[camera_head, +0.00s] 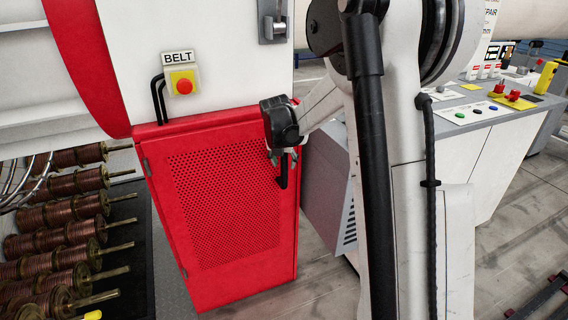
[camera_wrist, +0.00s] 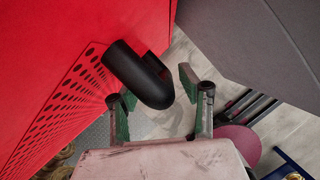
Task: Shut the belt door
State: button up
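The belt door (camera_head: 228,200) is a red perforated panel below the BELT sign (camera_head: 178,58). I cannot tell whether it stands slightly ajar or flush. Its black handle (camera_head: 282,178) is near the door's right edge. In the wrist view, the handle (camera_wrist: 140,75) is a thick black bar standing out from the red door (camera_wrist: 60,70). My gripper (camera_head: 283,157) is at the upper part of the handle. In the wrist view, my gripper (camera_wrist: 155,98) has its fingers apart, with the handle's rounded end before and between them. I cannot tell whether they touch it.
A red emergency button (camera_head: 183,86) on a yellow box is above the door. Copper spools (camera_head: 60,235) lie on a rack at left. A grey cabinet (camera_head: 330,195) stands right of the door, with a control desk (camera_head: 485,110) farther right. Floor shows in front.

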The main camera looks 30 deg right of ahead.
jog(key=v, duration=1.1)
jog(key=shift+r, duration=0.1)
jog(key=s+a+r+m+t+y+p, duration=0.1)
jog(key=s+a+r+m, duration=0.35)
jog(key=s+m, duration=0.3)
jog(key=s+a+r+m+t+p, duration=0.1)
jog(key=s+a+r+m, duration=0.2)
jog(key=s+a+m, duration=0.45)
jog(key=s+a+f+m+t+y+p, duration=0.1)
jog(key=s+a+m, duration=0.1)
jog(key=s+m, duration=0.4)
jog(key=s+a+f+m+y, duration=0.1)
jog(key=s+a+f+m, duration=0.1)
jog(key=s+m, duration=0.4)
jog(key=s+a, duration=0.1)
jog(key=s, duration=0.3)
jog(key=shift+s+a+f+m+t+p, duration=0.25)
jog(key=shift+a+f+m+t+p, duration=0.05)
jog(key=shift+t+p, duration=0.1)
